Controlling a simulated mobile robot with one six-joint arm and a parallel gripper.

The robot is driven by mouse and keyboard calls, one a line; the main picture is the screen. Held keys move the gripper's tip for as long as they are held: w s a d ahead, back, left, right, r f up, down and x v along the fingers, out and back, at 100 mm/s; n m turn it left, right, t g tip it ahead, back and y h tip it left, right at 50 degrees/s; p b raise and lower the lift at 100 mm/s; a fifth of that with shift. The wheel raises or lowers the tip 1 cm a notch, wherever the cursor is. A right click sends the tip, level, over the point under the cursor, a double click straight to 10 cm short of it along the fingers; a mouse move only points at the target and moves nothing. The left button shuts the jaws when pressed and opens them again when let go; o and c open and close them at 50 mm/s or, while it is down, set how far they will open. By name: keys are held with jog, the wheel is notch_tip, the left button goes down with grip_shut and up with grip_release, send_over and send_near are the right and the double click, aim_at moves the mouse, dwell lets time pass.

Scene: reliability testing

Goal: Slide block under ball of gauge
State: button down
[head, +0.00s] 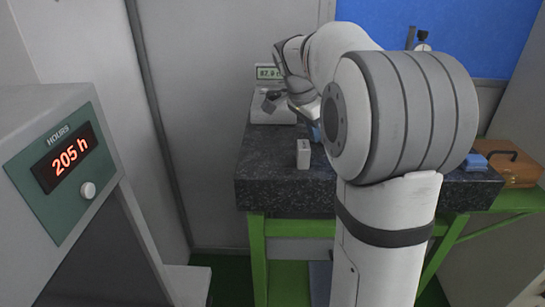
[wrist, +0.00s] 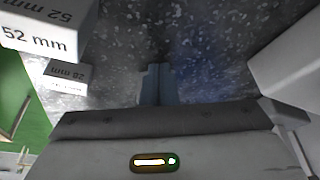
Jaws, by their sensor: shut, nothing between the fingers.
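A pale block marked 52 mm (wrist: 45,32) stands at the upper left of the wrist view, cut by the frame edge. A smaller pale block (wrist: 66,77), whose marking looks like 20 mm, sits just below it. In the head view one pale block (head: 303,154) stands near the front edge of the dark granite plate (head: 270,165). My gripper (wrist: 157,72) is shut and empty over the plate, to the right of the blocks and apart from them. My arm hides much of the plate in the head view. I cannot make out the gauge's ball.
A small display (head: 268,72) stands behind the plate. A wooden case (head: 508,165) and blue items (head: 474,162) lie at the right. A cabinet with an hours readout of 205 h (head: 68,158) stands at the left. A large pale body (wrist: 292,62) fills the wrist view's right side.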

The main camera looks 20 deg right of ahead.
jog(key=shift+s+d, duration=0.15)
jog(key=shift+d, duration=0.35)
jog(key=shift+w+p+v, duration=0.25)
jog(key=shift+p+v, duration=0.55)
jog(key=shift+v, duration=0.3)
jog(key=shift+w+p+v, duration=0.2)
jog(key=shift+p+v, duration=0.55)
jog(key=shift+v, duration=0.4)
jog(key=shift+a+f, duration=0.1)
jog(key=shift+a, duration=0.1)
